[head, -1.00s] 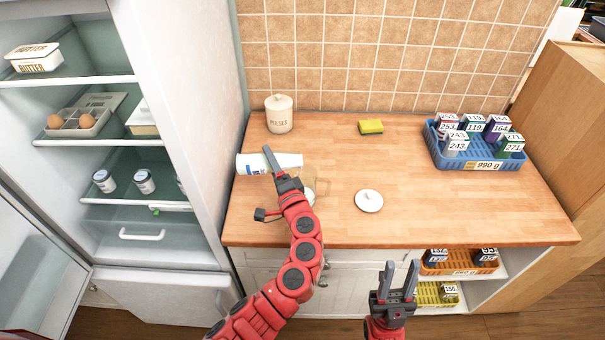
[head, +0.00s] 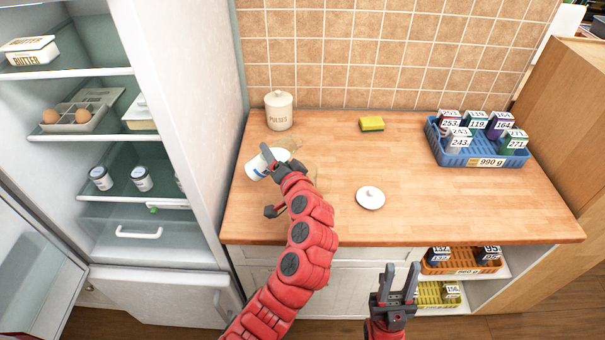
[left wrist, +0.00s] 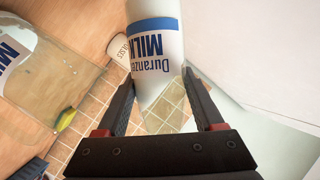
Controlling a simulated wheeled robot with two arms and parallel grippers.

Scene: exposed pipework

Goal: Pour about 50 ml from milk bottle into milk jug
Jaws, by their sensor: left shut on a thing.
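My left gripper (head: 268,158) is shut on the white milk bottle (head: 256,168), holding it tilted above the left part of the counter. In the left wrist view the bottle (left wrist: 155,45) sits between the fingers, its blue "Duranzel MILK" label upside down. The clear milk jug (left wrist: 65,75), with a white MILK label, shows at the left of that view, apart from the fingers. In the head view the jug (head: 311,175) is faint and mostly hidden behind my left arm. The bottle's mouth and any stream are not clearly visible. My right gripper (head: 401,270) is open and empty in front of the counter.
A white lid (head: 370,198) lies on the wooden counter (head: 450,205). A PULSES canister (head: 279,111) and a yellow sponge (head: 372,124) stand at the back. A blue basket (head: 480,152) with several boxes is at right. An open fridge (head: 190,110) borders the left.

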